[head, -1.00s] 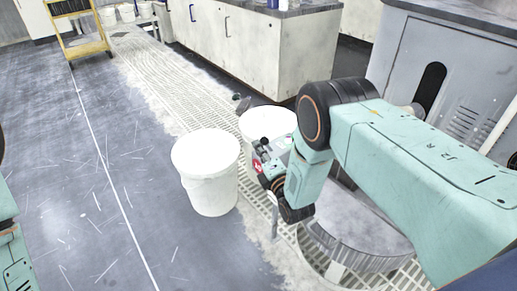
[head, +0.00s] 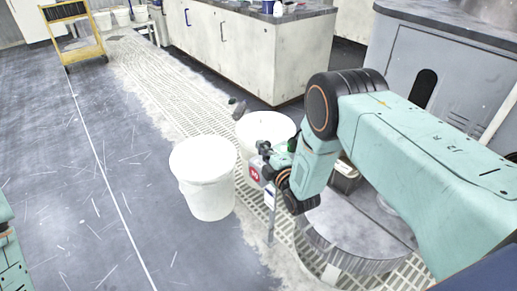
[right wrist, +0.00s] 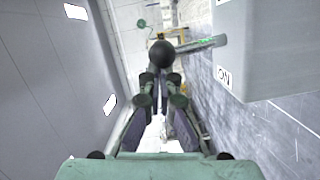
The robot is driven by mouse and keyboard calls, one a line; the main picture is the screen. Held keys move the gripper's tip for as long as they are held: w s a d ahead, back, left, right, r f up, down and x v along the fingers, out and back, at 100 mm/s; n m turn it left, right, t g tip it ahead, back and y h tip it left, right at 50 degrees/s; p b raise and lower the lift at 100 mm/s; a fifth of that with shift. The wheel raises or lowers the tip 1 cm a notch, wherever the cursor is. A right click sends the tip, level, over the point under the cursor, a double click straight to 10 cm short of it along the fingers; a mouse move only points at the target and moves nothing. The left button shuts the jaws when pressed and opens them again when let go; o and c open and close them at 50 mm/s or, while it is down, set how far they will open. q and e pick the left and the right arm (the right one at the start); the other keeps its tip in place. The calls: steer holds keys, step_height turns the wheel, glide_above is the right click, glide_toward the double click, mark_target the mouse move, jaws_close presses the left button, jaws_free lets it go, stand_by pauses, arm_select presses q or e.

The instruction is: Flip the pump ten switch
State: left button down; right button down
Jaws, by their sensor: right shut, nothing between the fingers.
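In the right wrist view, a black ball knob (right wrist: 163,53) sits on the end of a grey lever (right wrist: 203,43) with green marks. The lever runs right to a pale grey switch box (right wrist: 275,45) with an "ON" label. My right gripper (right wrist: 160,86) is shut and empty, its fingertips just below the knob in the picture; whether they touch it I cannot tell. In the head view my right gripper (head: 264,150) is beside a small box with a red round mark (head: 254,173) on a thin post (head: 271,225). My left gripper is out of view.
A white bucket (head: 205,180) stands just left of the post, and another (head: 265,127) behind it. A round grey platen (head: 350,222) is under my right arm. A cabinet (head: 250,50) and yellow cart (head: 72,35) stand farther back. The left floor is clear.

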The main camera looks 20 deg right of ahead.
steer(key=shift+w+d+r+m+g+p, duration=0.2)
steer(key=shift+d+r+m+g+p, duration=0.1)
steer(key=shift+d+m, duration=0.45)
steer(key=shift+w+d+m+y, duration=0.3)
steer(key=shift+d+m, duration=0.25)
steer(key=shift+m, duration=0.6)
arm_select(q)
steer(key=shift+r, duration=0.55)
arm_select(e)
steer(key=shift+a+r, duration=0.1)
